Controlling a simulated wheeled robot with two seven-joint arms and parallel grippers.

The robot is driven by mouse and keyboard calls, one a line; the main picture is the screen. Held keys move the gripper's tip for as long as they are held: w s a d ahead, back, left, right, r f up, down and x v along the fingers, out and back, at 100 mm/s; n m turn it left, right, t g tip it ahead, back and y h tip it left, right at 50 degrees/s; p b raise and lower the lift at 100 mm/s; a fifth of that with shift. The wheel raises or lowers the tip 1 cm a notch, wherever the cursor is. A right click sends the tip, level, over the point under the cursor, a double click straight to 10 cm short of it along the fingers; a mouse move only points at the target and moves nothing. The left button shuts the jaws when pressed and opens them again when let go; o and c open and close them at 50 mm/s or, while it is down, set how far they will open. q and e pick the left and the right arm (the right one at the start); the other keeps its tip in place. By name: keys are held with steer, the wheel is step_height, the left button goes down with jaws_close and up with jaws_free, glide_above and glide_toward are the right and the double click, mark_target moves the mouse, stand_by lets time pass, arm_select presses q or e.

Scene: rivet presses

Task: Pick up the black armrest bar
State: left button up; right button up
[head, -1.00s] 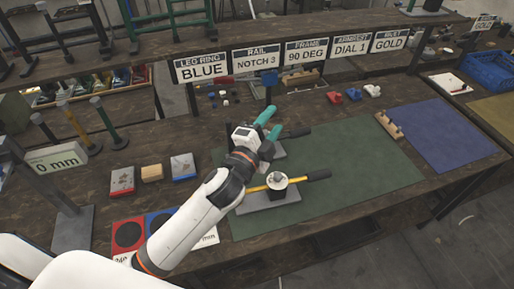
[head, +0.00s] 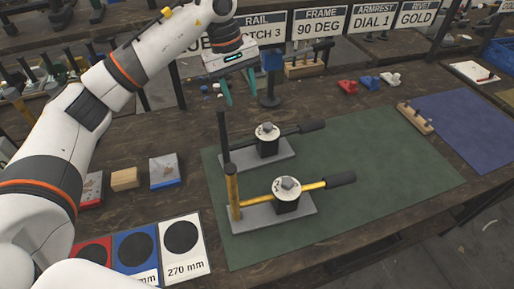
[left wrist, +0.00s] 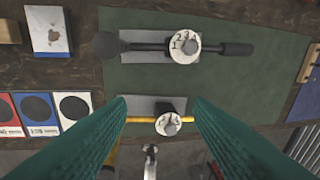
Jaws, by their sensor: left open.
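A black bar (head: 285,134) with a thick black grip at its right end lies level through the white-dialled fixture at the back of the green mat. A black upright post (head: 223,137) stands at its left end. The black bar also shows in the left wrist view (left wrist: 210,48). A yellow bar (head: 312,186) with a black grip sits in the front fixture, beside a yellow post (head: 233,193). My left gripper (head: 243,97) is open and empty, fingers pointing down, raised above the bench. In the left wrist view its green fingers (left wrist: 158,102) spread apart over the front fixture. My right gripper is out of view.
The green mat (head: 400,165) is mostly clear on its right. Size cards (head: 183,262) lie at front left, and small blocks (head: 124,179) behind them. The signed shelf (head: 320,22) runs along the back.

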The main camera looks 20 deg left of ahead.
arm_select(q)
steer(key=r+y, duration=0.1)
steer(key=y, duration=0.1)
glide_above(220, 108)
steer(key=d, duration=0.1)
steer(key=shift+s+a+f, duration=0.15)
steer(key=shift+a, duration=0.15)
step_height(220, 108, down, 6)
steer(key=shift+r+p, duration=0.15)
steer(key=shift+p, duration=0.4)
steer(key=f, duration=0.1)
steer(key=f+p, duration=0.1)
steer(key=f, duration=0.1)
steer(key=f+p, duration=0.1)
steer(key=shift+a+f, duration=0.25)
steer(key=shift+f, duration=0.15)
steer(key=shift+w+f, duration=0.2)
steer(key=shift+f, duration=0.1)
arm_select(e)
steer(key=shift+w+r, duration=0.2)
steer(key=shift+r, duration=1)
arm_select(q)
steer(key=shift+c, duration=0.6)
steer(key=shift+r, duration=0.1)
jaws_close()
